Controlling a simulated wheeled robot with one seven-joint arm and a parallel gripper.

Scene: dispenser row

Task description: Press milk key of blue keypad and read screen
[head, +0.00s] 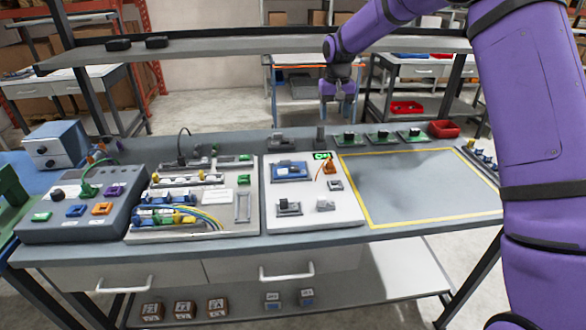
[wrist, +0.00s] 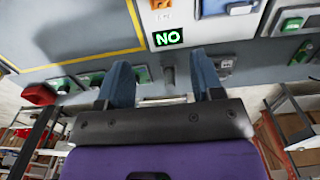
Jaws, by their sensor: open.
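My gripper (head: 340,112) hangs above the back of the bench, behind the white panel. In the wrist view its two blue-grey fingers (wrist: 165,78) are spread, with nothing between them. A blue unit with a grey frame (head: 290,170) lies on the white panel and is the likeliest blue keypad; no milk label can be read. A small dark screen (head: 322,155) with green letters is at the panel's back edge. In the wrist view, turned around, the screen (wrist: 168,38) reads NO, which is ON the other way up. My gripper is apart from both.
An orange lever (head: 329,167) stands near the screen. A grey sloped box (head: 83,212) with coloured keys and a wired board (head: 190,215) lie left. A yellow-bordered grey area (head: 410,180) at right is clear. Green-topped units and a red bin (head: 444,129) line the back. A shelf (head: 260,48) spans above.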

